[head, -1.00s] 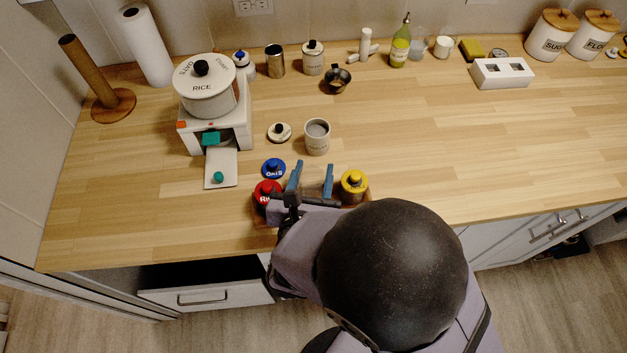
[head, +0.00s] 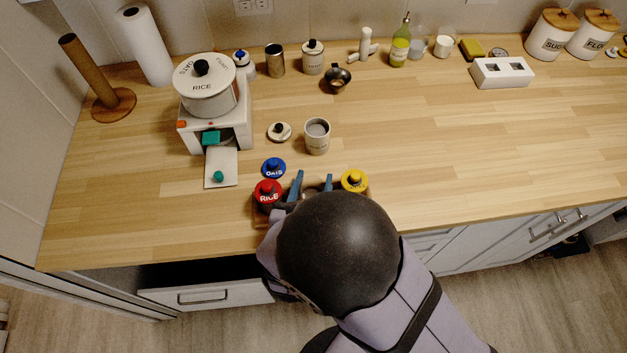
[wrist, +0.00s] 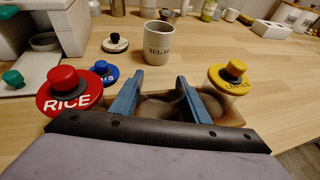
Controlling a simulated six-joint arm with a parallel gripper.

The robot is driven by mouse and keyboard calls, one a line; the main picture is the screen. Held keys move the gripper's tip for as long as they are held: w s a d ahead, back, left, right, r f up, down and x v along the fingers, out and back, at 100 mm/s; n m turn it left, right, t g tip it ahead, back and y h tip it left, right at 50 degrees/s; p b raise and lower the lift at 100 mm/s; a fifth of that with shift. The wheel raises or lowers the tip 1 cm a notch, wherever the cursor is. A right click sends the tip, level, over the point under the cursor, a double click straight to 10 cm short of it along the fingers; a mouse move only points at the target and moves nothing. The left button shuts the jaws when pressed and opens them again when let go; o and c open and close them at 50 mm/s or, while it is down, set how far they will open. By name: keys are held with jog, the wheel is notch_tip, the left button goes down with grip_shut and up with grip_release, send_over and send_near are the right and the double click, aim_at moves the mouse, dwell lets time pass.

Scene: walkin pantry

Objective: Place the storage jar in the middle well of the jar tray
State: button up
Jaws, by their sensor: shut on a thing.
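My gripper (wrist: 158,85) is low over the jar tray (wrist: 236,118), its two blue fingers apart and shut on what I take to be the storage jar. The jar's body barely shows; only a dark round outline (wrist: 160,106) is seen between the fingers, and I cannot tell jar from well there. In the head view my gripper (head: 312,184) is partly hidden by my own wrist. A red-lidded RICE jar (head: 268,192) stands at the tray's left end and a yellow-lidded jar (head: 354,181) at its right end, with the fingers between them.
A blue OATS lid (head: 274,167) lies just behind the tray. An open grey SUGAR canister (head: 317,137) and a pale knobbed lid (head: 280,132) stand farther back. A white appliance (head: 215,125) is at the left.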

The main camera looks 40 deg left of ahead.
jog(key=o, duration=1.2)
jog(key=shift+c, duration=0.2)
jog(key=shift+r+p, duration=0.15)
jog(key=shift+p, duration=0.15)
jog(key=shift+s+d, duration=0.1)
jog(key=shift+s, duration=0.2)
jog(key=shift+b+v, duration=0.85)
jog(key=shift+v, duration=2.65)
jog(key=shift+w, duration=0.15)
